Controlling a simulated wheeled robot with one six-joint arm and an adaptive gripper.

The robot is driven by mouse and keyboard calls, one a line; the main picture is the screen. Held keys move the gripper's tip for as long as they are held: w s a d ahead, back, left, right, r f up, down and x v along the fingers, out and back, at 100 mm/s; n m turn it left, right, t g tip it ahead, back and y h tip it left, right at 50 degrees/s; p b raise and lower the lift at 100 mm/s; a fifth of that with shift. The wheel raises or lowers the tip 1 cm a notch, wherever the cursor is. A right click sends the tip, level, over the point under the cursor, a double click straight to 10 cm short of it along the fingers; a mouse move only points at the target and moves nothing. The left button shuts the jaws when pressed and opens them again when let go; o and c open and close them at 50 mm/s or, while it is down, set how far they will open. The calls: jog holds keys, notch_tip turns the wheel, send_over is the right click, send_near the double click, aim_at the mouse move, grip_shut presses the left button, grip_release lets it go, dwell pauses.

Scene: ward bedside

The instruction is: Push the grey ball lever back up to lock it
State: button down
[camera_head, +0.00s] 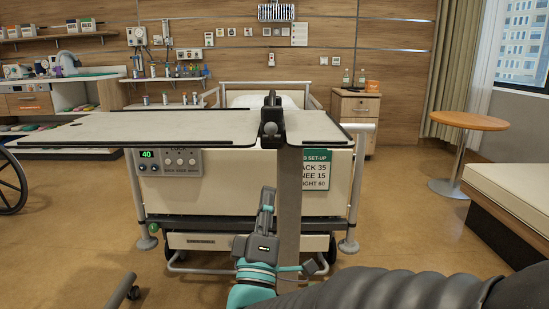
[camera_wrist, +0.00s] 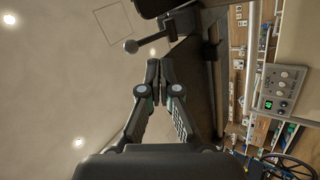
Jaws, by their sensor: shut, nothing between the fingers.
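In the wrist view the grey ball (camera_wrist: 131,46) sits at the end of a short dark lever arm (camera_wrist: 154,39). The lever runs rightward into a dark housing. My gripper (camera_wrist: 160,65) is shut and empty, its fingertips just below the lever in that picture. A gap shows between them, but I cannot tell the depth. In the head view my gripper (camera_head: 268,190) points up in front of the bed end, left of the grey upright post (camera_head: 288,205) and below the table's dark clamp (camera_head: 271,118). I cannot make out the ball lever there.
The overbed table (camera_head: 190,131) spans above my gripper. Behind it stands the bed end with a control panel (camera_head: 168,162) reading 40 and a green set-up sign (camera_head: 315,170). A round side table (camera_head: 468,121) stands right.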

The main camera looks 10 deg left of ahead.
jog(key=s+a+f+t+h, duration=0.1)
jog(key=s+a+t+h, duration=0.1)
jog(key=s+h, duration=0.25)
send_near(269, 134)
jog(key=shift+t+y, duration=0.25)
jog(key=shift+t, duration=0.05)
jog(key=x, duration=0.7)
jog(key=shift+w+d+f+p, duration=0.1)
jog(key=shift+w+p, duration=0.2)
